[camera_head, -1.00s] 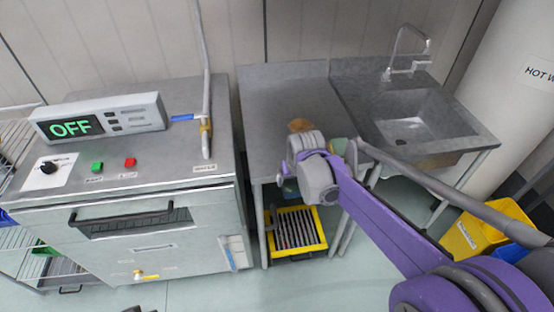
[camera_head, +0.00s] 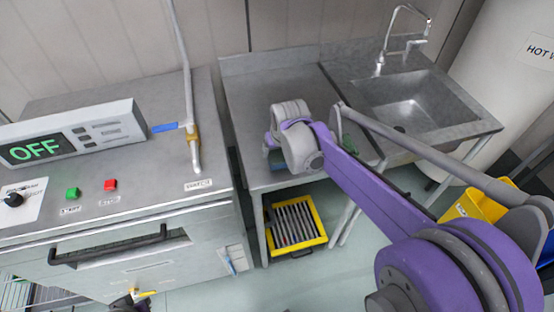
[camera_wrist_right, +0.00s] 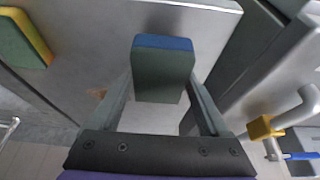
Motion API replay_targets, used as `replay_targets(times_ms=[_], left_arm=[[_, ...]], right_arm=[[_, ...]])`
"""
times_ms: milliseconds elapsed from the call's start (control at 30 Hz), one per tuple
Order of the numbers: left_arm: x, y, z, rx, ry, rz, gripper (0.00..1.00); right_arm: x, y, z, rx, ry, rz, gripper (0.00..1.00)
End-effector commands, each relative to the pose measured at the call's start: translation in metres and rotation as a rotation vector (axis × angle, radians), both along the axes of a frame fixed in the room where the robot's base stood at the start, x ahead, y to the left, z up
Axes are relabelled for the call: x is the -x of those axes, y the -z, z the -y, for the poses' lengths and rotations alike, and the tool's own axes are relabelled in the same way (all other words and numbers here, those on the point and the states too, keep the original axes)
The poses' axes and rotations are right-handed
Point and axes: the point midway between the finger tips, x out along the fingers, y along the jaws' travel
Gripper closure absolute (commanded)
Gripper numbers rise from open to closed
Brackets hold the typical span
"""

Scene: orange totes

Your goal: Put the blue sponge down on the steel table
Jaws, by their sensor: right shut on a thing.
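My right gripper (camera_head: 277,148) is over the left part of the steel table (camera_head: 254,92), mostly hidden behind its own wrist. In the right wrist view the gripper (camera_wrist_right: 163,98) is shut on the blue sponge (camera_wrist_right: 163,70), a block with a blue top strip and a dark grey-green body. The sponge is between the two fingers above the table surface (camera_wrist_right: 80,62). Whether its underside touches the table I cannot tell.
A green and yellow sponge (camera_wrist_right: 24,38) lies on the table; its green edge shows right of my wrist. A sink (camera_head: 415,105) is to the right, a machine reading OFF (camera_head: 70,140) to the left. A yellow tray (camera_head: 322,238) is below. The table's back is clear.

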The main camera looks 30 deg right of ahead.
Motion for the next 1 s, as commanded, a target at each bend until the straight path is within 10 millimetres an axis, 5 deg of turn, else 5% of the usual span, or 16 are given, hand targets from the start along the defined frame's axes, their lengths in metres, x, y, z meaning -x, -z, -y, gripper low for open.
replay_targets(times_ms=[333,733,767,867,1000], left_arm=[[0.001,0.005,0.000,0.000,0.000,-0.002,1.00],[0.002,0.008,0.000,0.000,0.000,-0.004,1.00],[0.002,0.008,0.000,0.000,0.000,-0.004,1.00],[0.002,0.007,0.000,0.000,0.000,-0.003,1.00],[0.002,0.007,0.000,0.000,0.000,-0.003,1.00]], right_arm=[[0.000,0.043,0.000,0.000,0.000,0.000,0.65],[0.000,0.049,0.000,0.000,-0.001,0.000,0.65],[0.000,0.049,0.000,0.000,0.000,0.000,0.19],[0.000,0.048,0.000,0.000,0.000,0.000,0.01],[0.000,0.048,0.000,0.000,0.000,0.000,0.00]])
